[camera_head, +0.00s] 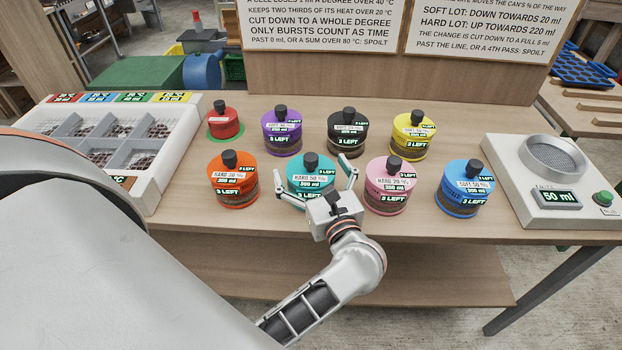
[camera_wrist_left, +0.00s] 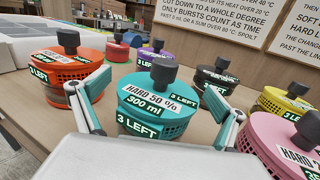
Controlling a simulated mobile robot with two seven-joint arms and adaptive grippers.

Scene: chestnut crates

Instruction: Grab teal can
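The teal can (camera_head: 308,188) stands upright on the table in the front row, with a black knob on its lid. Its labels read "HARD 50 %", "300 ml" and "3 LEFT" in the left wrist view (camera_wrist_left: 150,118). My left gripper (camera_head: 314,172) is open, with one finger on each side of the teal can. In the left wrist view its fingers (camera_wrist_left: 157,88) spread wider than the can, with gaps visible. My gripper body hides the can's lower front in the head view. My right gripper is not in view.
An orange can (camera_head: 233,190) and a pink can (camera_head: 388,197) flank it closely; a blue can (camera_head: 464,200) stands farther right. Behind are red, purple, black (camera_head: 347,142) and yellow cans. A white divided tray (camera_head: 150,190) is left, a scale reading 50 ml (camera_head: 520,160) right.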

